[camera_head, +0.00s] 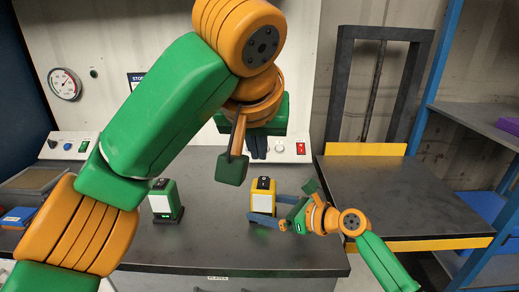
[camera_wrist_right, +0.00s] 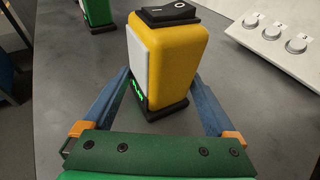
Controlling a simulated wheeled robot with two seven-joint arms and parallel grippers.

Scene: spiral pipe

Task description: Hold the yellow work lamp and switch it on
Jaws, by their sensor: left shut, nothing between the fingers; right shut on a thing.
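The yellow work lamp (camera_head: 271,197) stands upright on the grey bench in the head view. It fills the middle of the right wrist view (camera_wrist_right: 180,58), with a pale front panel, a dark base and green lit marks low down. A black rocker switch (camera_wrist_right: 170,12) marked I and O sits on its top; which side is pressed I cannot tell. My right gripper (camera_head: 266,210) is shut on the lamp low down, one blue-grey finger on each side. My left gripper (camera_head: 258,147) is shut and empty, pointing down above and behind the lamp, apart from it.
A similar green lamp (camera_head: 164,201) stands to the left on the bench (camera_head: 215,245). Behind are a panel with a red switch (camera_head: 300,148), knobs (camera_wrist_right: 272,32) and a gauge (camera_head: 65,83). A black-framed press with a yellow bar (camera_head: 365,149) stands right.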

